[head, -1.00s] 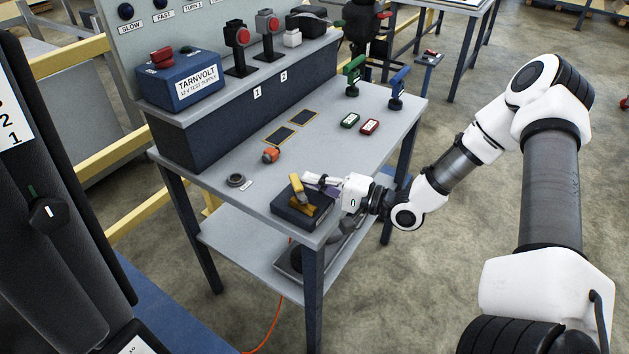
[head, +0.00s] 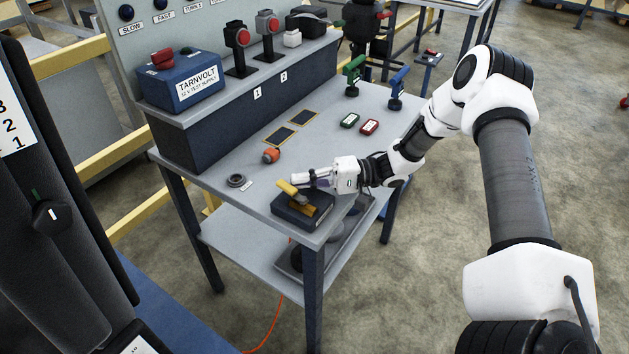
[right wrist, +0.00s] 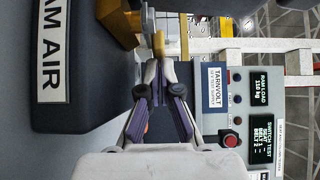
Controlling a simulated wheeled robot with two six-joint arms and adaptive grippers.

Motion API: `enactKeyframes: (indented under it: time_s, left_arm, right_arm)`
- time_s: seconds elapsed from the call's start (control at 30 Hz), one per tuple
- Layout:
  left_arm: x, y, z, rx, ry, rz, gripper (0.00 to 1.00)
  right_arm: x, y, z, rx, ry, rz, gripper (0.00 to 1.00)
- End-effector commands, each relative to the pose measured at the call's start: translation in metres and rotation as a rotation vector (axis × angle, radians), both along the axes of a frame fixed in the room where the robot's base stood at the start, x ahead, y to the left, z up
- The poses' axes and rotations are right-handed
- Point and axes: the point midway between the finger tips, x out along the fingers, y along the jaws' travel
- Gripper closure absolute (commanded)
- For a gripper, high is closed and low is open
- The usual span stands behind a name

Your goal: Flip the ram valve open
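The ram valve is a dark box (head: 302,212) with a yellow lever (head: 287,187) on top, at the near corner of the grey bench. The lever leans over to the left. In the right wrist view the box (right wrist: 90,60) bears a "RAM AIR" label, and the lever's rounded end (right wrist: 158,45) lies right at my fingertips. My right gripper (head: 297,178) reaches in from the right, just above the box, at the lever. Its fingertips (right wrist: 159,70) come together, apparently with nothing clearly between them; contact with the lever is hard to judge. My left gripper is not in view.
Behind stands a blue Tarnvolt supply box (head: 180,80). Green (head: 353,75) and blue (head: 398,88) handles stand at the far end.

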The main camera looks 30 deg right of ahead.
Motion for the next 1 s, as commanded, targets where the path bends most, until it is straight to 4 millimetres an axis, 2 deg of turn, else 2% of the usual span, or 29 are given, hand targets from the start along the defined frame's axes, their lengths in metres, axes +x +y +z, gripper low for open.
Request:
enactKeyframes:
  time_s: [0.07, 0.3, 0.87, 1.0]
  left_arm:
    - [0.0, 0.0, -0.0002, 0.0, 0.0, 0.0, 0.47]
    - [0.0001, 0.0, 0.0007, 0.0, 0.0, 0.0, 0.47]
    - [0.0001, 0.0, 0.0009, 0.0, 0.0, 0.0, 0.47]
    - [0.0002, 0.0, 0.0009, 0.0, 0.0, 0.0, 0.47]
  right_arm:
    - [0.0016, 0.0026, -0.0013, -0.004, 0.0, 0.087, 1.0]
    - [0.003, 0.0074, -0.0003, 0.002, 0.002, 0.179, 1.0]
    - [0.0036, 0.0085, 0.0003, 0.003, 0.0, 0.204, 1.0]
    - [0.0023, 0.002, 0.0003, 0.004, 0.0, 0.203, 1.0]
